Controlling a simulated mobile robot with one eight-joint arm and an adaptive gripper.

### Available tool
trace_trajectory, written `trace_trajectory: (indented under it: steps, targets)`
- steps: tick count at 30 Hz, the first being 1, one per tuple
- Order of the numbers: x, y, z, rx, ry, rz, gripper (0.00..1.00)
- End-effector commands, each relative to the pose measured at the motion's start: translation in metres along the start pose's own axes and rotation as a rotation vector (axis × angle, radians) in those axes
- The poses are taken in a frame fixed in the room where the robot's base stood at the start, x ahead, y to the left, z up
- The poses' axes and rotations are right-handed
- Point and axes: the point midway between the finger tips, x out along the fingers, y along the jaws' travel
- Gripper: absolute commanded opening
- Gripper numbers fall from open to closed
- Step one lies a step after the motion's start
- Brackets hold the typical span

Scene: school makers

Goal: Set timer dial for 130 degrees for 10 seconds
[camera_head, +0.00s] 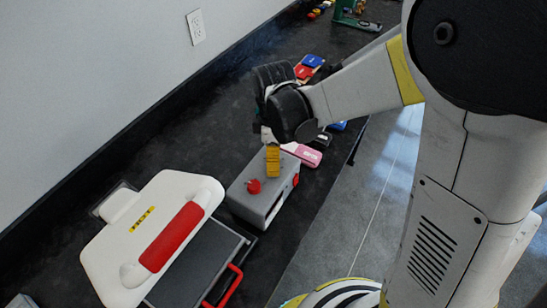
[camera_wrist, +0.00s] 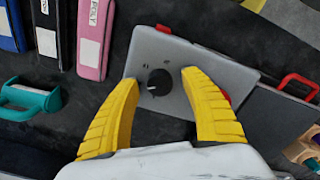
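The timer dial (camera_wrist: 158,82) is a small round black knob with a white pointer line, on a grey box (camera_wrist: 196,62) in the wrist view. Small markings too small to read sit around it. In the head view the grey box (camera_head: 262,208) stands on the dark bench, with a red knob (camera_head: 254,186) on top; I cannot make out the black dial there. My gripper (camera_wrist: 160,79) is open, with one yellow finger on each side of the dial and visible gaps between. In the head view its yellow fingers (camera_head: 273,160) are at the far end of the box. Contact cannot be told.
A white heat press (camera_head: 118,248) with a red handle (camera_head: 172,238) stands left of the box. Its dark lower plate (camera_wrist: 262,125) is close by in the wrist view. A pink case (camera_wrist: 93,38), a blue case (camera_wrist: 10,25) and a teal tool (camera_wrist: 35,100) lie on the other side.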

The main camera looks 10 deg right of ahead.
Motion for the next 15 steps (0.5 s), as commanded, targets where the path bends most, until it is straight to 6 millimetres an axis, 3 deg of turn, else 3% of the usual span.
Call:
trace_trajectory:
  steps: [8, 15]
  targets:
    - [-0.011, 0.000, 0.000, 0.000, 0.000, 0.000, 0.54]
    - [-0.061, 0.000, 0.000, 0.000, 0.000, 0.000, 0.54]
